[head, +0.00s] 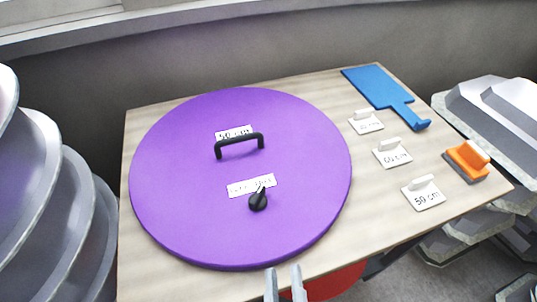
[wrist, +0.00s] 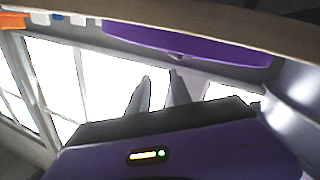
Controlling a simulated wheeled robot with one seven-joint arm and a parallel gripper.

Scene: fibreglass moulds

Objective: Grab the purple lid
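The purple lid (head: 190,165) is a large round disc lying flat on the wooden table in the head view. It has a black bar handle (head: 239,143), a black knob (head: 257,200) and white labels. My gripper (head: 285,270) shows at the bottom of the head view, at the table's front edge, just in front of the lid's near rim. Its two fingers are apart with nothing between them. In the wrist view my gripper (wrist: 160,80) points towards bright windows, and the underside of the lid (wrist: 190,42) shows above the fingers.
The wooden table (head: 430,205) also holds a blue paddle-like tool (head: 378,86), several small white labelled pieces (head: 392,154) and an orange-handled block (head: 467,160) on its right. Grey stacked moulds (head: 45,225) stand at left, and more grey moulds (head: 495,105) at right.

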